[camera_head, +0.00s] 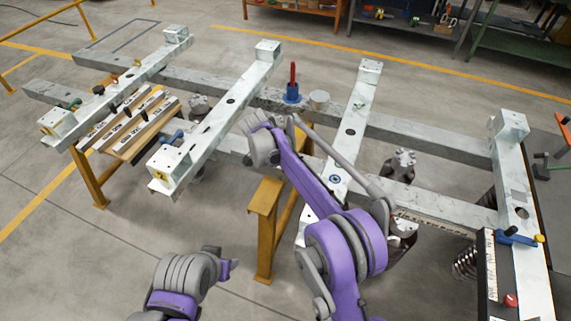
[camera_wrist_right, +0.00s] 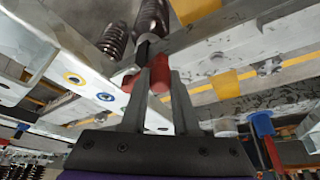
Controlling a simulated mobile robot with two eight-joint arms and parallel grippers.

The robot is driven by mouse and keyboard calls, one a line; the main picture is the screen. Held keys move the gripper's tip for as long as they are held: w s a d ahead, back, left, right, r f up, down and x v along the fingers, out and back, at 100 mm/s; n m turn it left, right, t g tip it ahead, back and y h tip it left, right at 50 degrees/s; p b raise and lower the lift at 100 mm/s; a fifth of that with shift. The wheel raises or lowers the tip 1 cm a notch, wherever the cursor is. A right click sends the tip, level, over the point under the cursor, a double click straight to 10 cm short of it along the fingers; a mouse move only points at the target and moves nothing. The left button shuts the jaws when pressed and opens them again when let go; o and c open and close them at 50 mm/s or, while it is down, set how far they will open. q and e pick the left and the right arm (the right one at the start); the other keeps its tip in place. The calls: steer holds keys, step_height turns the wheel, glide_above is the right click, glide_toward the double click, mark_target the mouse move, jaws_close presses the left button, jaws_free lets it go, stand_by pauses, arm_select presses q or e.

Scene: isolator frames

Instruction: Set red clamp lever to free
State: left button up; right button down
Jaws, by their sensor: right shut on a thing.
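A red lever (camera_wrist_right: 158,76) sits between the fingertips of my right gripper (camera_wrist_right: 159,84) in the right wrist view, and the gripper is shut on it. A dark part shows just beyond the lever. In the head view my right wrist reaches over the frame's middle and hides the fingers and this lever. Another red lever (camera_head: 293,74) stands upright in a blue base (camera_head: 292,93) on the back beam; it also shows in the wrist view (camera_wrist_right: 272,151). My left gripper (camera_head: 228,263) is at the lower left, away from the frame; its opening is unclear.
White steel beams (camera_head: 232,101) form the frame around my right arm. A yellow stand (camera_head: 265,196) is near both arms. A blue clamp handle (camera_head: 514,238) and red knob (camera_head: 510,300) are at the right. Bare floor lies at the lower left.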

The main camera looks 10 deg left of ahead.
steer(key=shift+w+m, duration=0.3)
steer(key=shift+m, duration=0.1)
arm_select(q)
steer(key=shift+w+r+p, duration=0.3)
steer(key=shift+w+r, duration=0.1)
steer(key=shift+r, duration=0.05)
arm_select(e)
steer(key=shift+w, duration=0.55)
steer(key=c, duration=0.7)
jaws_free()
arm_select(q)
steer(key=shift+w, duration=0.1)
arm_select(e)
steer(key=shift+r, duration=0.1)
arm_select(q)
steer(key=shift+r, duration=0.25)
arm_select(e)
steer(key=v, duration=1)
steer(key=shift+a+r, duration=0.1)
steer(key=shift+r, duration=0.2)
